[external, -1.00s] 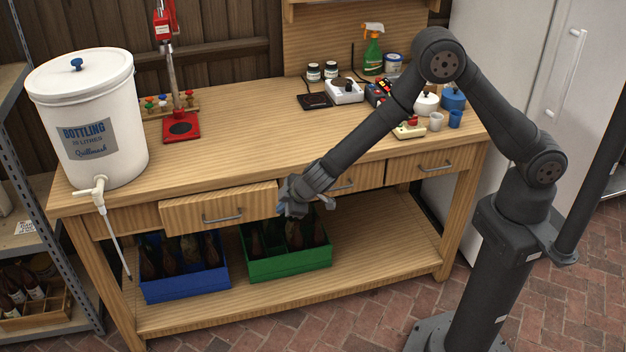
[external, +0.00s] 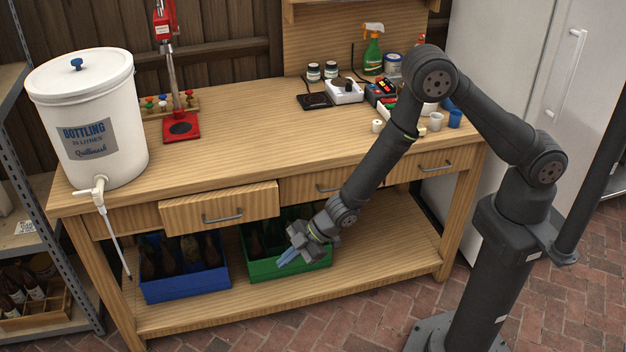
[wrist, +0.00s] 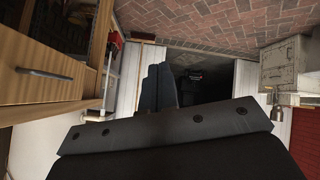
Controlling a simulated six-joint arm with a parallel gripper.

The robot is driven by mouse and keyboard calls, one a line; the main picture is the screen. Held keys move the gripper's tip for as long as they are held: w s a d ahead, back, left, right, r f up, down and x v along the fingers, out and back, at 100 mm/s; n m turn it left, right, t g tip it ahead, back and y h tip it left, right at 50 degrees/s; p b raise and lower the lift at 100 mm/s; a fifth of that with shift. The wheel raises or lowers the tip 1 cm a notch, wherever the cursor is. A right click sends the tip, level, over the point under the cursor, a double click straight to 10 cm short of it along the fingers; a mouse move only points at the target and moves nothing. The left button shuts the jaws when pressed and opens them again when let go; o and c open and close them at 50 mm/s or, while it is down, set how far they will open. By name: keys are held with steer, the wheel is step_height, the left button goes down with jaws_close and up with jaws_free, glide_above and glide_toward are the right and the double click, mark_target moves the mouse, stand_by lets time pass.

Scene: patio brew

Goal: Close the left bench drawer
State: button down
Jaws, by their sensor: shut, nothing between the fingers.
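The left bench drawer (external: 220,209) stands pulled out from the front of the wooden bench (external: 235,125), its face ahead of the neighbouring drawer fronts. Its metal bar handle (external: 222,216) is on the face. In the wrist view the drawer front (wrist: 45,62) and its handle (wrist: 44,74) show at the left. My gripper (external: 287,258) is shut and empty. It is below and to the right of the drawer, apart from it, in front of the green crate. In the wrist view its fingers (wrist: 158,88) lie together, pointing away from the camera.
A green crate (external: 290,268) and a blue crate (external: 187,287) with bottles stand on the lower shelf. A white bottling bucket (external: 120,115) with a tap and hanging tube is at the bench's left end. The middle drawer (external: 300,190) looks closed. Brick floor in front is clear.

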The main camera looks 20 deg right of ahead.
steer(key=y, duration=0.1)
steer(key=n+t+y, duration=0.2)
steer(key=n+t, duration=0.2)
steer(key=t, duration=0.9)
glide_toward(263, 206)
steer(key=a, duration=0.3)
steer(key=w, duration=0.3)
steer(key=shift+w+a+r, duration=0.15)
steer(key=shift+a, duration=0.2)
steer(key=shift+w, duration=0.5)
